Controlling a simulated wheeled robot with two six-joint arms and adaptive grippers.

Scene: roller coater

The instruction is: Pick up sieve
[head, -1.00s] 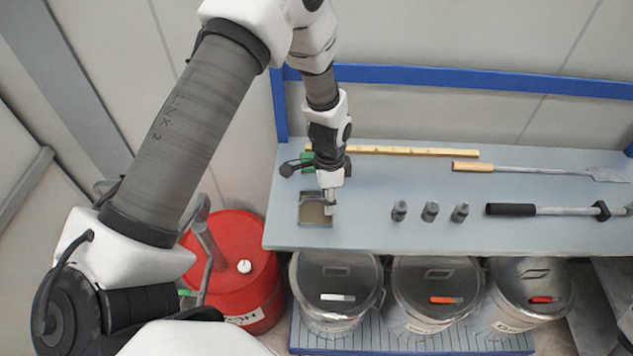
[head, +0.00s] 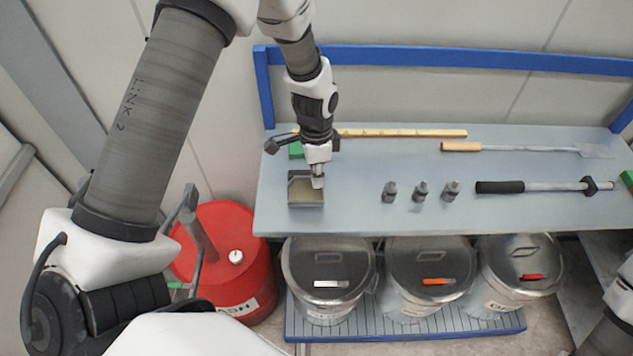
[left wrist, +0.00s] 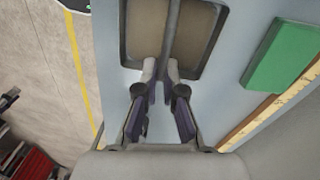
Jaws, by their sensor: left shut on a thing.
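The sieve (head: 293,189) is a shallow square pan with a brownish mesh and a dark frame. It is at the left end of the grey-blue table. My left gripper (head: 318,183) comes down from above at its right side. In the left wrist view, the sieve (left wrist: 200,42) shows at the top with a grey bar across its middle. My left gripper (left wrist: 160,72) is shut on that bar. I cannot tell whether the sieve rests on the table or is slightly raised. My right gripper is out of view.
On the table (head: 350,212) stand several small grey cylinders (head: 420,192). A black-handled tool (head: 535,187), a scraper (head: 500,148) and a yellow strip (head: 400,133) lie on it. A green block (left wrist: 283,57) is near the sieve. Below are a red drum (head: 220,260) and lidded bins (head: 328,270).

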